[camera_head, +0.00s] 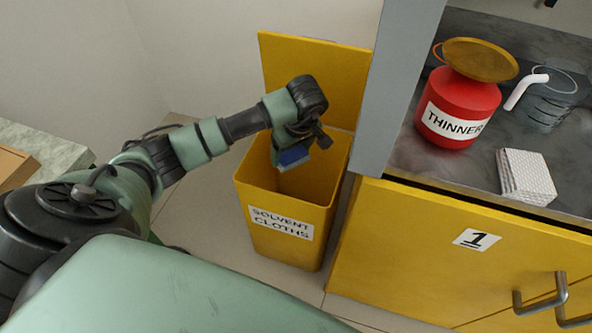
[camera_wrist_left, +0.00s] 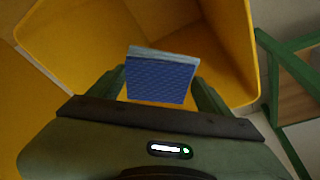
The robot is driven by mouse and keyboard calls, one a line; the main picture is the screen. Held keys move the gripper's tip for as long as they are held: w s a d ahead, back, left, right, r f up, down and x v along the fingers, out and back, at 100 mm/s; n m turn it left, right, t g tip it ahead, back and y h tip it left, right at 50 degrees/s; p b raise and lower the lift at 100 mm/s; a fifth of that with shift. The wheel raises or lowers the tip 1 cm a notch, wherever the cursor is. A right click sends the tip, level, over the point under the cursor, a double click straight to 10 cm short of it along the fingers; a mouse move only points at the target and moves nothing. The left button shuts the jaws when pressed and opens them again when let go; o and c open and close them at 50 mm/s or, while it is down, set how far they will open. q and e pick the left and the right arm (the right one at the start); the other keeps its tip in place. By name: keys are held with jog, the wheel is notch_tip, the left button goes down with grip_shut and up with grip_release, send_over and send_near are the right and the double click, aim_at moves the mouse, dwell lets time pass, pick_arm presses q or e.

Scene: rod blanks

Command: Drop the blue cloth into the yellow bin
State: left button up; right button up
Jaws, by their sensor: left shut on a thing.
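The blue cloth (camera_head: 294,155) is a small folded pad held in my left gripper (camera_head: 297,146), over the mouth of the yellow bin (camera_head: 287,215). In the left wrist view the cloth (camera_wrist_left: 162,80) sits between the two fingers of my left gripper (camera_wrist_left: 160,88), blue face towards the camera, with a pale edge on top. The bin's yellow walls (camera_wrist_left: 225,45) surround it in that view. The bin is labelled "SOLVENT CLOTHS" and its lid (camera_head: 318,75) stands open at the back. The bin's floor is mostly hidden. My right gripper is not in view.
A yellow cabinet (camera_head: 400,255) marked 1 stands right of the bin, with a grey post (camera_head: 395,95) beside it. On its top are a red thinner can (camera_head: 460,105), a stack of white cloths (camera_head: 525,177) and a clear container (camera_head: 550,105). A pale-topped surface (camera_head: 45,145) is at far left.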

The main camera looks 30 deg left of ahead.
pick_arm(q)
jog(key=o, duration=1.3)
jog(key=p+v, duration=0.1)
jog(key=v, duration=0.6)
jog(key=shift+s+d+r+p, duration=0.1)
jog(key=shift+r+p, duration=0.25)
jog(key=shift+p, duration=0.05)
jog(key=shift+s+f, duration=0.1)
